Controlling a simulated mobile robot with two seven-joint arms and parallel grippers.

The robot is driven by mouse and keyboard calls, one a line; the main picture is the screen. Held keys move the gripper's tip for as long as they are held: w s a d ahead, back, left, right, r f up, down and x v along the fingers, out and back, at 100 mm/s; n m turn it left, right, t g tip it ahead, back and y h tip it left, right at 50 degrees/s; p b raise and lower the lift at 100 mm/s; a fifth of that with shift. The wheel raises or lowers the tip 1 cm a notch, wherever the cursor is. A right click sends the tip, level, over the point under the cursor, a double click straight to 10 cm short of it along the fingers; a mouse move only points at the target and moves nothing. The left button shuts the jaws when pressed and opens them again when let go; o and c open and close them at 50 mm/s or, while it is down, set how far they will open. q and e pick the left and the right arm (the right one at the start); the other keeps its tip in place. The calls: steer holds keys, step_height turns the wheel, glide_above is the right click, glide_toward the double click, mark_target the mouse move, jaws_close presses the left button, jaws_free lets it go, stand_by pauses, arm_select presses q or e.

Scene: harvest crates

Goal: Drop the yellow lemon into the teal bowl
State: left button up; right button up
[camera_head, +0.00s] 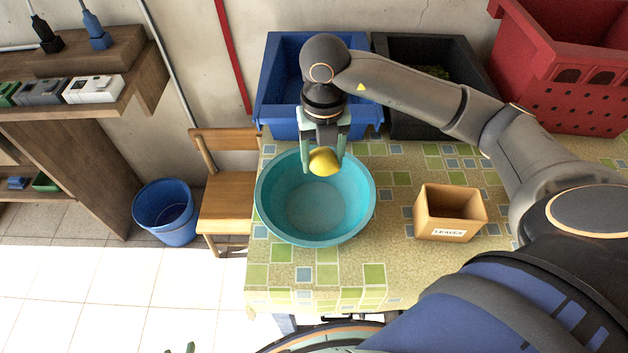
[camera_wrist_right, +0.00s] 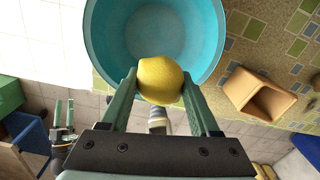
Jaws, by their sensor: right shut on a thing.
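The yellow lemon (camera_head: 323,162) is between the green fingers of my right gripper (camera_head: 324,165), which is shut on it. The lemon also shows in the wrist view (camera_wrist_right: 160,80), with a finger on each side. The teal bowl (camera_head: 315,208) stands on the table and looks empty. In the head view the lemon is over the back part of the bowl; its exact height above the rim is hard to tell. The bowl also shows in the wrist view (camera_wrist_right: 155,35). My left gripper (camera_wrist_right: 64,113) is small in the wrist view, its fingers apart and empty.
A tan box labelled LEAVES (camera_head: 447,213) stands right of the bowl on the tiled table (camera_head: 390,270). A blue crate (camera_head: 283,125), a dark crate (camera_head: 400,127) and a red crate (camera_head: 560,95) are behind. A wooden chair (camera_head: 230,198) and blue bucket (camera_head: 165,215) stand left.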

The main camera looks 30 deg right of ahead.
steer(key=m, duration=0.4)
steer(key=shift+w+d+r+m, duration=0.3)
steer(key=shift+w+r+m, duration=0.05)
steer(key=shift+w+m, duration=0.05)
steer(key=m, duration=0.5)
steer(key=shift+w+d+r+m, duration=0.2)
steer(key=shift+w+d+m, duration=0.15)
steer(key=shift+m, duration=0.05)
step_height(320, 180, down, 6)
steer(key=b, duration=0.4)
steer(key=shift+b, duration=0.35)
steer(key=o, duration=1.5)
steer(key=shift+r, duration=0.1)
step_height(320, 180, up, 12)
steer(key=shift+r+p, duration=0.25)
steer(key=shift+p, duration=0.5)
steer(key=shift+s+f, duration=0.1)
